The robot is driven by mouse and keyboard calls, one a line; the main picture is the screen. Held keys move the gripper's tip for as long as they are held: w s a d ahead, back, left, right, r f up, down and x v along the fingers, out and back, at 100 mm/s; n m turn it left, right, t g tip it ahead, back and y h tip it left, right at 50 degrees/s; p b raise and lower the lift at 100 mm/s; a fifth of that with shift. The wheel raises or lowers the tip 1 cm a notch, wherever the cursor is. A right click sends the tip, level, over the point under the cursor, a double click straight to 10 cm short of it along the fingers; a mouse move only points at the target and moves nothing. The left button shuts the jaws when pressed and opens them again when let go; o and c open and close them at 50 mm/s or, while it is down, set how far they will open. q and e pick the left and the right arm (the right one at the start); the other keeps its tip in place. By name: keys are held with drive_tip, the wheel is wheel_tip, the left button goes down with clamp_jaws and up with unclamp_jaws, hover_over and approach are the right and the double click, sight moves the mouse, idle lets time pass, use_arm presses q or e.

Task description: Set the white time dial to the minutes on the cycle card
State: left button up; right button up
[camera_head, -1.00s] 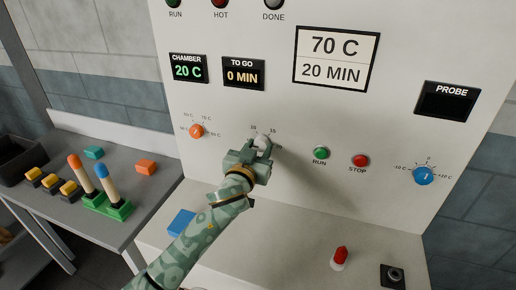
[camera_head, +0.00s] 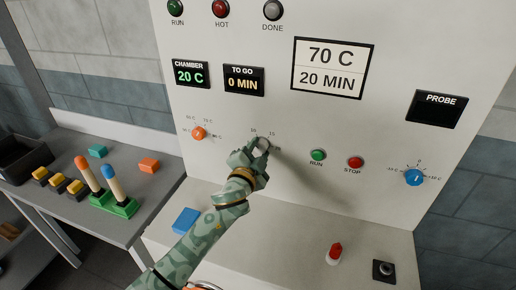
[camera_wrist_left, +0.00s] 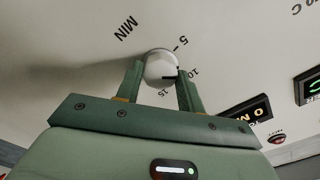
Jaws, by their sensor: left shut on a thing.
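The white time dial (camera_wrist_left: 160,68) sits on the furnace panel between the two fingers of my left gripper (camera_wrist_left: 161,82). The left gripper is shut on it, and in the head view the gripper (camera_head: 260,146) hides most of the dial. In the wrist view the dial's dark mark points right, toward the side of the printed 10. The labels 5, 10, 15 and MIN show around it. The cycle card (camera_head: 331,68) reads 70 C and 20 MIN.
The TO GO display (camera_head: 244,80) reads 0 MIN; the CHAMBER display (camera_head: 190,73) reads 20 C. An orange dial (camera_head: 198,133) is left of my gripper. Green RUN (camera_head: 318,155) and red STOP (camera_head: 355,163) buttons and a blue dial (camera_head: 414,177) are to the right.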

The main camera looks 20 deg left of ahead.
use_arm(q)
drive_tip(key=m+p, duration=0.1)
drive_tip(key=m, duration=0.2)
drive_tip(key=shift+m, duration=0.4)
drive_tip(key=m+p, duration=0.1)
drive_tip(key=m, duration=0.3)
drive_tip(key=shift+f+m, duration=0.1)
drive_tip(key=shift+m, duration=0.2)
drive_tip(key=m+p, duration=0.1)
drive_tip(key=m, duration=0.3)
drive_tip(key=shift+m, duration=0.3)
drive_tip(key=m+p, duration=0.1)
drive_tip(key=m, duration=0.2)
drive_tip(key=shift+m, duration=0.3)
drive_tip(key=m+p, duration=0.1)
drive_tip(key=m, duration=0.2)
drive_tip(key=shift+f+m, duration=0.1)
drive_tip(key=shift+m, duration=0.2)
drive_tip(key=m+p, duration=0.1)
drive_tip(key=m, duration=0.2)
drive_tip(key=shift+m+p, duration=0.3)
drive_tip(key=shift+p, duration=0.1)
drive_tip(key=m+p, duration=0.2)
drive_tip(key=m, duration=0.3)
drive_tip(key=shift+s+m, duration=0.1)
drive_tip(key=shift+m, duration=0.2)
drive_tip(key=shift+f, duration=0.1)
